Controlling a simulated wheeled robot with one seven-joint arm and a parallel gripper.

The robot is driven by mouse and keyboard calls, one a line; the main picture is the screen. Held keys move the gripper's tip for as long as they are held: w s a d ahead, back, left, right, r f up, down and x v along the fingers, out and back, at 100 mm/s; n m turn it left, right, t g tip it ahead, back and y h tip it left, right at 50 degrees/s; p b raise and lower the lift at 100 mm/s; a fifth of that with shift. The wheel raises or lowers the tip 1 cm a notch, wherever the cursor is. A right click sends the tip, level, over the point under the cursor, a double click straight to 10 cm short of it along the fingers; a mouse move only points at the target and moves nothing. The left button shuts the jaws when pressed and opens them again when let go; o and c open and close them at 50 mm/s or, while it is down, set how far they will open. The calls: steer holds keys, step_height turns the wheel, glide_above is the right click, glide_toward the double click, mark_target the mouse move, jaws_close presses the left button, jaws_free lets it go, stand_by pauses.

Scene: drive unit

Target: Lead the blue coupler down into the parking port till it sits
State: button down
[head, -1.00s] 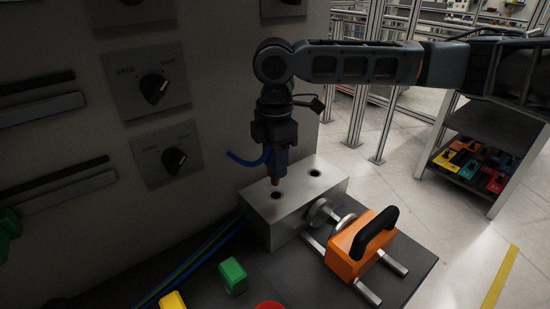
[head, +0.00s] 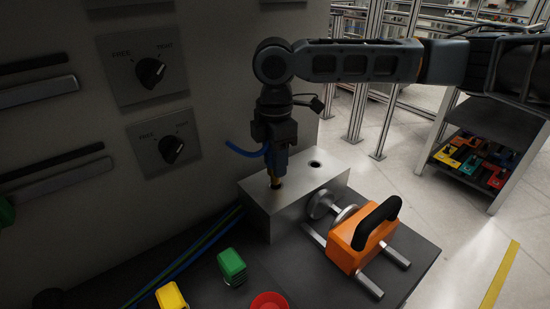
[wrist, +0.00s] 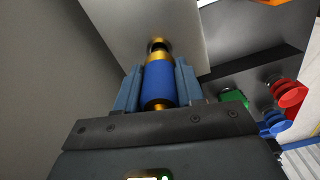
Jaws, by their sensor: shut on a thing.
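My gripper (head: 276,160) points down over the metal block (head: 290,205). It is shut on the blue coupler (wrist: 158,82), with one finger on each side of its blue body. The coupler is upright, and a blue hose trails from it to the left. Its brass tip (head: 276,182) is at the mouth of the block's left port, which it mostly hides. In the wrist view the tip lines up with the dark hole (wrist: 156,42). I cannot tell how deep the tip is. The block's other port (head: 315,163) is empty.
An orange unit with a black handle (head: 363,238) stands right of the block on the dark ledge. Green (head: 232,264), yellow (head: 171,297) and red (head: 269,301) connectors are in front. A panel with knobs (head: 151,71) rises on the left.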

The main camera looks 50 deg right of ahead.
steer(key=shift+f, duration=0.15)
steer(key=shift+f+b, duration=0.75)
steer(key=shift+f, duration=0.9)
steer(key=shift+f, duration=0.1)
steer(key=c, duration=0.6)
jaws_free()
step_height(320, 180, up, 8)
steer(key=shift+f, duration=0.1)
